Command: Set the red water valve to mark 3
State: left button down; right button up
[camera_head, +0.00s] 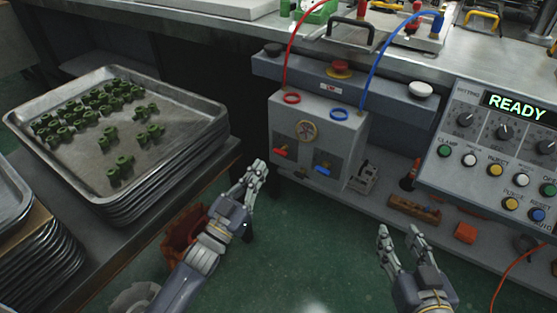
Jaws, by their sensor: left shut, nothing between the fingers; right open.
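The red water valve (281,151) is a small red handle low on the front of a grey box (345,133) under the workbench. A blue valve handle (323,169) sits to its right, and a round brass-coloured dial or wheel (307,131) is above and between them. The marks around the red valve are too small to read. My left gripper (257,174) is shut and empty, a little left of and below the red valve and apart from it in the picture. My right gripper (399,236) is open and empty, below and right of the box.
A metal tray (190,152) with green wax parts stands at left on stacked trays. A control panel (487,156) reading READY is at right. Red (289,58) and blue (377,62) hoses run up from the box. The lower shelf (378,203) holds small tools.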

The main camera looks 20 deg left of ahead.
pick_arm(q)
jog(key=shift+r, duration=0.1)
notch_tip(320, 180, up, 3)
jog(key=b, duration=0.2)
send_over(281, 151)
jog(key=s, duration=0.3)
jog(key=shift+s, duration=0.1)
notch_tip(281, 151, down, 4)
jog(key=shift+d+r+b, duration=0.1)
jog(key=shift+r+b, duration=0.15)
jog(key=shift+b, duration=0.55)
jog(key=shift+f, duration=0.2)
pick_arm(e)
notch_tip(281, 151, up, 17)
jog(key=s+a+t+y, duration=0.1)
jog(key=s+t+y, duration=0.1)
jog(key=t, duration=0.8)
jog(key=shift+s+a+y, duration=0.15)
jog(key=shift+a+y, duration=0.25)
jog(key=shift+y, duration=0.4)
